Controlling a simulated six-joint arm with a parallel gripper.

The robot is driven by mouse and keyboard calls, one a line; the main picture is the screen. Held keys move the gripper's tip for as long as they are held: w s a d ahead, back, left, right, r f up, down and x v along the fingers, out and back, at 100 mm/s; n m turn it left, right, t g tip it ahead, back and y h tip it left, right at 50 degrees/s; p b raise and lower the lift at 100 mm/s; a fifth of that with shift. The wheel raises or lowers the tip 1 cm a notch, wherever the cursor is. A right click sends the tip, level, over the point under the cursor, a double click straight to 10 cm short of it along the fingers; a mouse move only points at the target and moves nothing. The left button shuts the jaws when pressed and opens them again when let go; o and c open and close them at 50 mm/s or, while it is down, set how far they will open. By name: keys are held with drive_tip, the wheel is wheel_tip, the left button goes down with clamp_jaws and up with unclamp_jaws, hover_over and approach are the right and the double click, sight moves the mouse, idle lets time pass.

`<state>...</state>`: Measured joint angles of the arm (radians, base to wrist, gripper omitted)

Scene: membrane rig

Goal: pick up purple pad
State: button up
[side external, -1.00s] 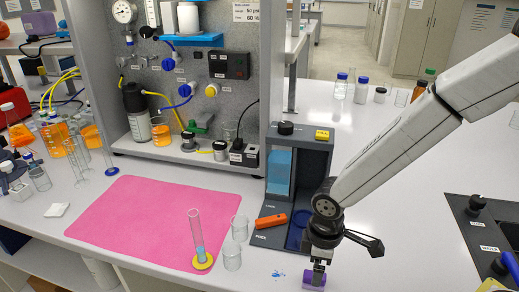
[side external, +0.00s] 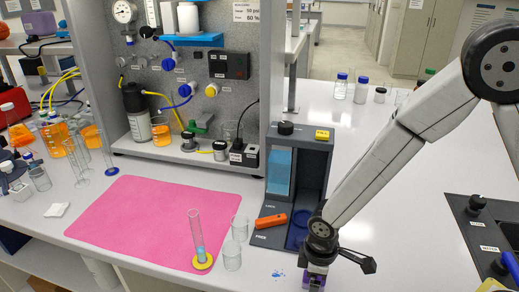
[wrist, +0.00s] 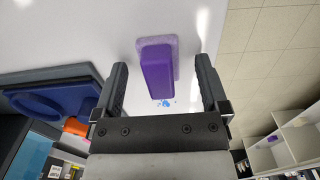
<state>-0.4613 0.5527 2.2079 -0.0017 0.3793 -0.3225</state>
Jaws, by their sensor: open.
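The purple pad (wrist: 158,75) is a small block with a paler, fuzzy base, sitting on the white bench. In the wrist view it lies between the two dark fingers of my gripper (wrist: 160,82), with a gap on each side. My gripper is open. In the side external view my gripper (side external: 314,272) is low over the pad at the front edge of the bench.
Small blue spots lie left of the pad. Glass vessels and a pink mat (side external: 140,215) are further left.

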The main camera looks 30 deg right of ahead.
idle(0.4)
clamp_jaws()
drive_tip(key=shift+r, duration=0.1)
drive_tip(key=shift+r, duration=4.9)
drive_tip(key=c, duration=1)
unclamp_jaws()
drive_tip(key=shift+c, duration=1.1)
drive_tip(key=w+a+f, duration=0.2)
drive_tip(key=w+a, duration=0.5)
drive_tip(key=shift+w, duration=0.3)
